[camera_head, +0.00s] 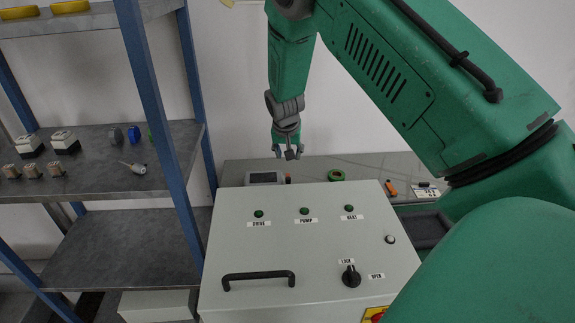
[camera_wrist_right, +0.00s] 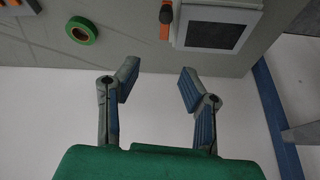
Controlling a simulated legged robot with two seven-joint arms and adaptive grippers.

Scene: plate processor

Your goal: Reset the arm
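My green right arm (camera_head: 395,70) comes in from the right in the head view and hangs down at its end. My right gripper (camera_head: 288,150) points down in front of the white wall, above the back ledge behind the grey cabinet. In the right wrist view the right gripper (camera_wrist_right: 159,82) has its two fingers spread wide, with nothing between them. My left gripper is in neither view.
The grey cabinet (camera_head: 240,245) has a black handle (camera_head: 258,277), a lock knob (camera_head: 351,276) and several lamps. A green tape roll (camera_head: 336,175) and a screen box (camera_head: 264,178) sit behind it. A blue-framed shelf (camera_head: 160,110) stands left.

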